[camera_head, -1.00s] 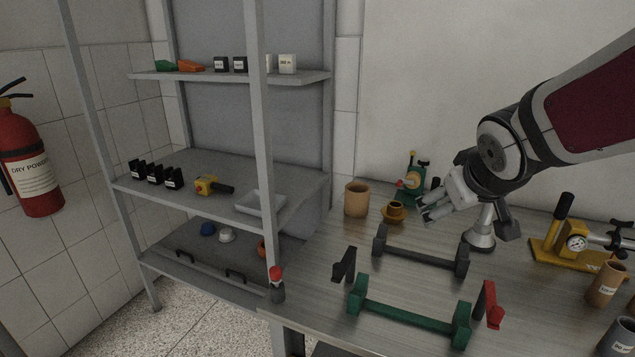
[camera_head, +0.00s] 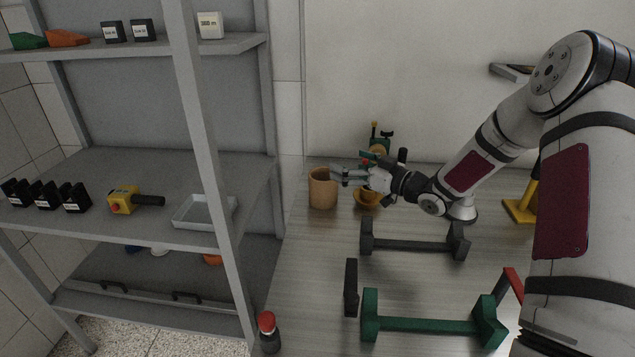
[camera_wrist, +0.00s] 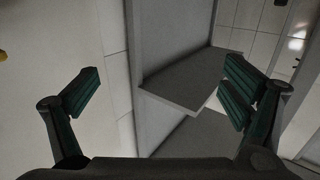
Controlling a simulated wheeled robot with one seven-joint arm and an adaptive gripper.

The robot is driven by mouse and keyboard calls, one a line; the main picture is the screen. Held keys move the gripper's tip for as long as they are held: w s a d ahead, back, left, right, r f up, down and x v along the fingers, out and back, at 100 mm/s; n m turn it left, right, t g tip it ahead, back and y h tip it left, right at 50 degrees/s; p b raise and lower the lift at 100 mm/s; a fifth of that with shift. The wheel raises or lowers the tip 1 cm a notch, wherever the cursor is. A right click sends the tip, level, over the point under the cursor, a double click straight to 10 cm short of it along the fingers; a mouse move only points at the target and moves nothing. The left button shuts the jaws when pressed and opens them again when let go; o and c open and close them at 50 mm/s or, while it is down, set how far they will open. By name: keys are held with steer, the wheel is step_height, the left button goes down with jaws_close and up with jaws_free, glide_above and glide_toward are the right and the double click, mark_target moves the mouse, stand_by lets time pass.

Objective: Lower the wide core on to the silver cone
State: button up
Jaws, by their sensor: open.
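The wide core looks to be the tan cylinder (camera_head: 321,190), upright at the back left of the bench. The silver cone (camera_head: 462,211) stands farther right, and my arm hides its upper part. My gripper (camera_head: 337,175) is open, with its fingers pointing left at the core's upper right side. Whether they touch the core or are in front of it I cannot tell. In the wrist view my gripper (camera_wrist: 160,92) has its two fingers wide apart with nothing between them. The core does not show there.
An ochre cup-like piece (camera_head: 367,198) sits under my gripper, with a green device (camera_head: 378,145) behind. A dark grey cradle (camera_head: 412,244) and a green cradle (camera_head: 430,325) lie in front. A grey shelf (camera_head: 150,165) stands left. The bench between core and cradles is clear.

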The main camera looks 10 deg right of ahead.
steer(key=b, duration=0.5)
glide_toward(328, 178)
steer(key=shift+y, duration=0.3)
steer(key=s+a+r, duration=0.2)
steer(key=shift+s+a+r, duration=0.1)
steer(key=shift+a+r, duration=0.15)
steer(key=shift+a, duration=0.05)
steer(key=b+x, duration=0.2)
steer(key=x, duration=0.5)
steer(key=shift+a+r, duration=0.1)
steer(key=shift+r, duration=0.1)
steer(key=c, duration=1.3)
